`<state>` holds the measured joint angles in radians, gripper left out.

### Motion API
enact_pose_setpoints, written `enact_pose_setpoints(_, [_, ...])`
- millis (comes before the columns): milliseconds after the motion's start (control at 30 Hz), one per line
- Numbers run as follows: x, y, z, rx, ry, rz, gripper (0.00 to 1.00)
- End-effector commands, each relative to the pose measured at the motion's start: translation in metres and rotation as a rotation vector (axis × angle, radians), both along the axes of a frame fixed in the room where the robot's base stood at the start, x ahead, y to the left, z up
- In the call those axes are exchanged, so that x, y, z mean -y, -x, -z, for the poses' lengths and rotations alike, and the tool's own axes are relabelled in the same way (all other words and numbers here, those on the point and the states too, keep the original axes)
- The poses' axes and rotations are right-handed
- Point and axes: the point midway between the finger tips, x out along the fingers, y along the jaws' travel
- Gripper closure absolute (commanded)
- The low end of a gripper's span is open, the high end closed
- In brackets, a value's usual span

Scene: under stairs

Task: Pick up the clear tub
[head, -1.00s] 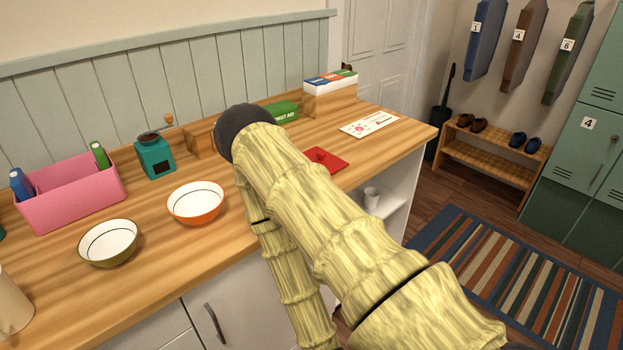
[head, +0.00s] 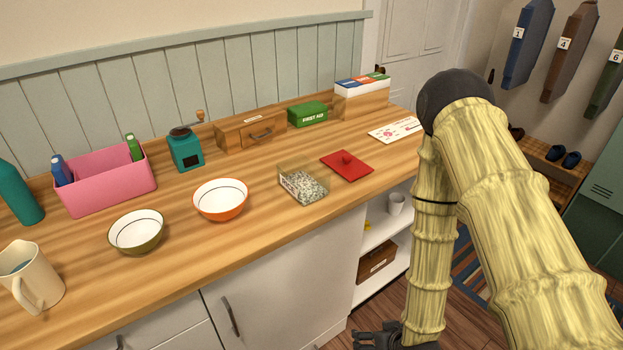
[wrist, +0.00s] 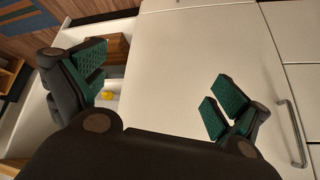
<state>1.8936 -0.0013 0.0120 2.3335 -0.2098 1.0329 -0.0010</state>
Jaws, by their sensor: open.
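The clear tub (head: 312,194) stands on the wooden counter in the head view, filled with grey-white speckled bits and open on top. My gripper shows in part at the bottom edge of the head view (head: 385,340), below the counter top and in front of the cabinet. In the wrist view my gripper (wrist: 155,92) has its green-padded fingers wide apart with nothing between them. The tub is not in the wrist view.
An orange bowl (head: 220,204) stands left of the tub, with an olive bowl (head: 136,235) farther left. A small drawer box (head: 250,130) and a green first aid box (head: 307,114) stand behind. Below are a white cabinet door (head: 285,275) and open shelves (head: 380,230).

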Motion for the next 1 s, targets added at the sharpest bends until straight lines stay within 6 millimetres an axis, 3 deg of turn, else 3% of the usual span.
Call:
enact_pose_setpoints(33, [-0.013,-0.04,-0.033,0.117,-0.028,-0.038,0.0])
enact_pose_setpoints(100, [-0.032,-0.087,-0.076,0.277,-0.074,-0.094,0.0])
enact_pose_setpoints(200, [-0.059,-0.141,-0.141,0.487,-0.14,-0.171,0.0])
enact_pose_setpoints(300, [-0.082,-0.178,-0.202,0.665,-0.202,-0.241,0.0])
enact_pose_setpoints(400, [-0.099,-0.199,-0.251,0.797,-0.252,-0.294,0.0])
enact_pose_setpoints(500, [-0.109,-0.21,-0.282,0.88,-0.285,-0.329,0.0])
enact_pose_setpoints(667, [-0.12,-0.22,-0.301,0.93,-0.307,-0.351,0.0])
enact_pose_setpoints(1000, [-0.145,-0.255,-0.301,0.929,-0.306,-0.351,0.0])
